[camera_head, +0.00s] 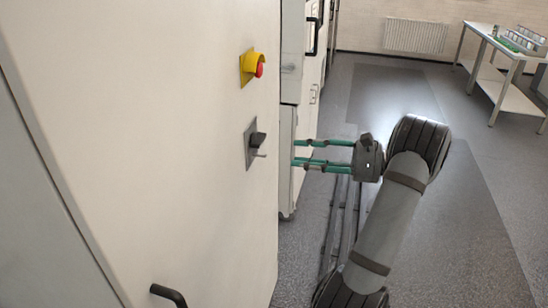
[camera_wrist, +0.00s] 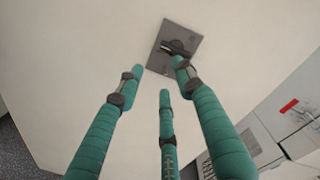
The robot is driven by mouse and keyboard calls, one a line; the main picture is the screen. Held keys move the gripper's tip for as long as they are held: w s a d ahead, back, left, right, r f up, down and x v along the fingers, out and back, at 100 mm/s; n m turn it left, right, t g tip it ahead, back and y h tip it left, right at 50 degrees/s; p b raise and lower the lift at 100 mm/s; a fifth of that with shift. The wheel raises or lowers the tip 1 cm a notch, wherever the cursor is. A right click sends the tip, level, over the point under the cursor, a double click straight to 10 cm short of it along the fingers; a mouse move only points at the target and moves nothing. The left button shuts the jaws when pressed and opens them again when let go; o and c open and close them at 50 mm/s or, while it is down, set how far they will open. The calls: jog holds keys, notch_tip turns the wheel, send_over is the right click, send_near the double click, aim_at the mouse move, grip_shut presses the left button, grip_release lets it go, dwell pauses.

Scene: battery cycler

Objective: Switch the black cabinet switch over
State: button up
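The black cabinet switch (camera_head: 258,140) sits on a grey square plate (camera_head: 249,158) on the face of the pale cabinet (camera_head: 190,120). A small light stub juts out just below its handle. In the wrist view the switch (camera_wrist: 177,48) is at the top centre, near the tip of the right finger, which overlaps the plate's lower edge. My gripper (camera_head: 294,152) has three teal fingers pointing at the cabinet face. They are spread with nothing between them. In the head view the fingertips are a short gap to the right of the switch and apart from it.
A red emergency button (camera_head: 259,70) on a yellow base is above the switch. A black handle (camera_head: 169,295) juts from the cabinet lower down. Other cabinets stand behind, and a table (camera_head: 509,90) is at the far right. The floor right of the cabinet is open.

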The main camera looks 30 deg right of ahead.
aim_at(263, 142)
jog(key=w+a+n+p, duration=0.1)
jog(key=w+a, duration=0.1)
jog(key=w, duration=0.1)
jog(key=w+a+n+p, duration=0.2)
jog(key=w+a+r+n+t+p, duration=0.1)
jog(key=w+a, duration=0.1)
jog(key=w, duration=0.1)
jog(key=shift+w+n, duration=0.3)
jog(key=shift+w+a+f+p, duration=0.1)
jog(key=shift+w+a+p, duration=0.05)
jog(key=shift+w+p, duration=0.15)
grip_shut()
dwell(0.4)
